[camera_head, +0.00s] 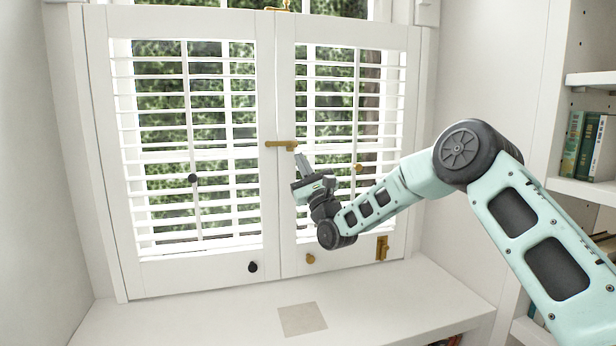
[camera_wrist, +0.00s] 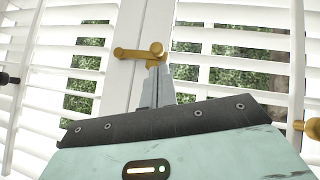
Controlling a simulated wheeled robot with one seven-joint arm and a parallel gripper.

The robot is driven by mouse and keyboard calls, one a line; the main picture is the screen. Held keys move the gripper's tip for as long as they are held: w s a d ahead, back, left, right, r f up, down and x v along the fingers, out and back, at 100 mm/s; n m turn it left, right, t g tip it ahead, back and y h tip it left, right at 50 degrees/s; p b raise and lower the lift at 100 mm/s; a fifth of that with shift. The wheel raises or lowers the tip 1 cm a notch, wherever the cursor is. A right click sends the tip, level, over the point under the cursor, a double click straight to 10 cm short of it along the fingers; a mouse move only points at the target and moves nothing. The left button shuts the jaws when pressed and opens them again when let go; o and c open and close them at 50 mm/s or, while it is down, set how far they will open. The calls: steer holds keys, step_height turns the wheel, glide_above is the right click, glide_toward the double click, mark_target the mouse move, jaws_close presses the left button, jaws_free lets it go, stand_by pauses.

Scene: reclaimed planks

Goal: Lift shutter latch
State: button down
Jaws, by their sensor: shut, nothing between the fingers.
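The shutter latch (camera_head: 281,144) is a brass bar lying level across the seam between the two white shutter panels, at mid-height. In the wrist view the latch (camera_wrist: 138,53) shows a round knob at its right end. My gripper (camera_head: 301,156) is shut and empty, its fingers pointing up just below the latch's right end. In the wrist view its fingertips (camera_wrist: 158,72) sit right under the knob; I cannot tell whether they touch it. The left shutter panel (camera_head: 268,200) and the right shutter panel (camera_head: 286,90) are closed.
A black knob (camera_head: 252,267) and a brass knob (camera_head: 310,258) sit low on the panels. A brass bolt (camera_head: 382,248) is at the lower right. The white sill (camera_head: 230,315) is clear except for a beige square (camera_head: 302,319). A bookshelf (camera_head: 585,190) stands at right.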

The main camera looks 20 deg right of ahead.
steer(key=shift+a+r, duration=0.2)
steer(key=shift+r, duration=0.25)
steer(key=shift+d+r, duration=0.1)
